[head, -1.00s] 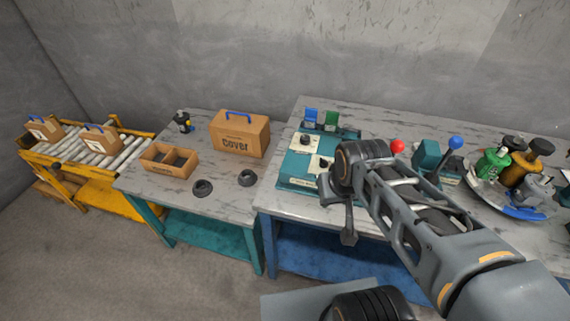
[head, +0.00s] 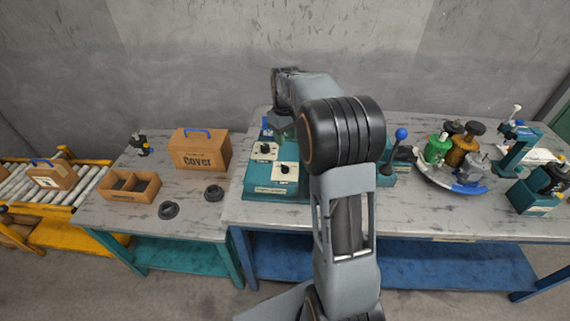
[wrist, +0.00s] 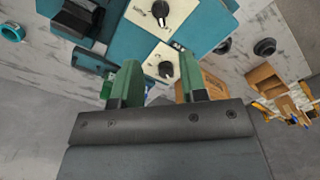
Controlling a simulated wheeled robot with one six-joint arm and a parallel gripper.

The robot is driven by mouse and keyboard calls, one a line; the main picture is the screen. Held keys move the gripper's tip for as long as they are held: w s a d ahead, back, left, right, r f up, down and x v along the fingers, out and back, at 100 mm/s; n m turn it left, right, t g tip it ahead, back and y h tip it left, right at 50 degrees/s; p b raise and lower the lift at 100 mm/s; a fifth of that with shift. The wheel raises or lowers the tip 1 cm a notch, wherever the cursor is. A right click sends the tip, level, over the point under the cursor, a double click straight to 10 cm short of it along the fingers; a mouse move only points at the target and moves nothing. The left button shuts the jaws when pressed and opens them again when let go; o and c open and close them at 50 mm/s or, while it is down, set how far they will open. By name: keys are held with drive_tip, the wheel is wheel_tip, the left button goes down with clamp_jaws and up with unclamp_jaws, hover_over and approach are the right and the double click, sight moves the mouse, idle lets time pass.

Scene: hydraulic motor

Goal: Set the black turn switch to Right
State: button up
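A teal control panel (head: 262,183) on the marble-topped table carries two white plates, each with a black turn switch. The back switch (head: 266,149) and the front switch (head: 285,169) both show in the head view. In the wrist view one switch (wrist: 165,69) shows between my fingers, and the other (wrist: 160,11) is near the top edge. The plate lettering is too small to read, so their settings are unclear. My gripper (wrist: 158,68) is open with its two green fingers apart, and nothing shows held. In the head view my arm hides the panel's right part.
A blue-knobbed lever (head: 400,135) and a round tray (head: 430,176) of coloured parts stand right of my arm.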

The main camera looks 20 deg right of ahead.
sight(285, 165)
wheel_tip(285, 165, down, 12)
drive_tip(key=shift+f, duration=0.1)
idle(0.4)
clamp_jaws()
idle(0.3)
